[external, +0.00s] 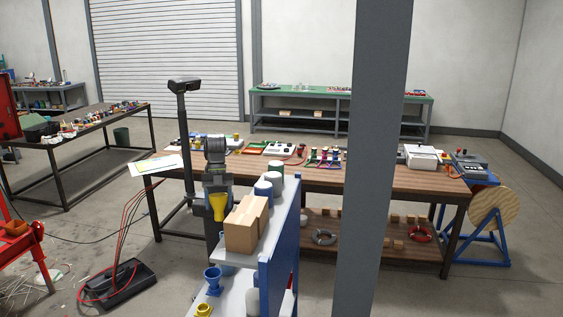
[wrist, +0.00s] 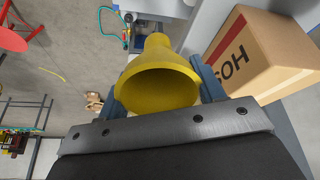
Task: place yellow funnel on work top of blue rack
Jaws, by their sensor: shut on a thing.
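My gripper (external: 217,196) is shut on the yellow funnel (external: 218,208). In the wrist view the funnel (wrist: 158,88) sits between the two blue-grey fingers, its wide mouth toward the camera. The blue rack (external: 284,245) stands in the front middle of the external view. Its grey top carries a cardboard box (external: 246,224) and several cans. The funnel is beside the box, on its left in the picture. In the wrist view the grey rack surface (wrist: 207,25) lies beyond and right of the funnel. The gap between funnel and rack top is hard to judge.
The box also shows close on the right in the wrist view (wrist: 265,55). A blue funnel (external: 212,280) and a yellow object (external: 203,310) sit on a lower shelf. A grey pillar (external: 372,160) stands to the right.

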